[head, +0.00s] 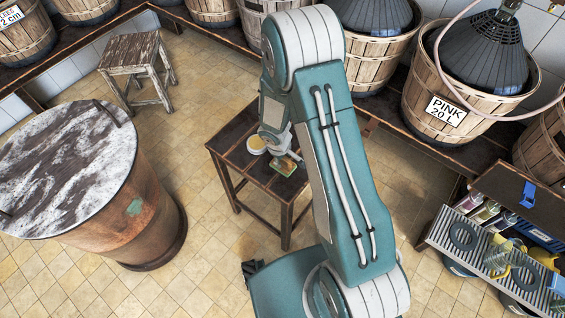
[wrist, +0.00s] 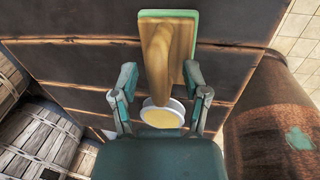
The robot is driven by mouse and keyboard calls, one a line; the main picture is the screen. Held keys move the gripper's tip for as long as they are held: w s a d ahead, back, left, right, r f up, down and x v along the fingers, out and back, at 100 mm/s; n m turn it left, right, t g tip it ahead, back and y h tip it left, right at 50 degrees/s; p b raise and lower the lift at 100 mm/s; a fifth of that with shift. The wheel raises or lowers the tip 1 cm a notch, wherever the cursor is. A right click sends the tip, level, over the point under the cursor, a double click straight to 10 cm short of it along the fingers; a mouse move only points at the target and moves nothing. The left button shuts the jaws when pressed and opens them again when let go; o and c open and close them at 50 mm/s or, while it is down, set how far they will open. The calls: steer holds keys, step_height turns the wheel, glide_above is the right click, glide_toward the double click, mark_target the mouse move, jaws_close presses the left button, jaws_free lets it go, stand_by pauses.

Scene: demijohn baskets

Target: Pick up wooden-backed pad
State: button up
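The wooden-backed pad (wrist: 180,22) lies on a small dark wooden table (wrist: 80,65). It has a tan wooden back with a raised handle and a green edge. In the head view the pad (head: 285,166) shows small, just below my gripper (head: 285,147). In the wrist view my gripper (wrist: 159,78) is open, one finger on each side of the near end of the wooden handle. Gaps show between the fingers and the handle, so it does not look held. My arm hides part of the table in the head view.
A white tub with yellow contents (head: 256,145) stands beside the pad, close to my gripper. A rusty drum (head: 120,215) stands left of the table. A stool (head: 137,60) is behind. Basketed demijohns line the back bench. A rack of bottles (head: 490,245) is at right.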

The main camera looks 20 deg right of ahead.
steer(key=shift+d, duration=0.1)
jaws_close()
steer(key=shift+r, duration=0.3)
step_height(320, 180, up, 2)
steer(key=shift+r, duration=0.1)
steer(key=s+a+r, duration=0.2)
steer(key=s+r, duration=0.8)
steer(key=s, duration=0.4)
steer(key=shift+a, duration=0.25)
steer(key=shift+w+r, duration=0.1)
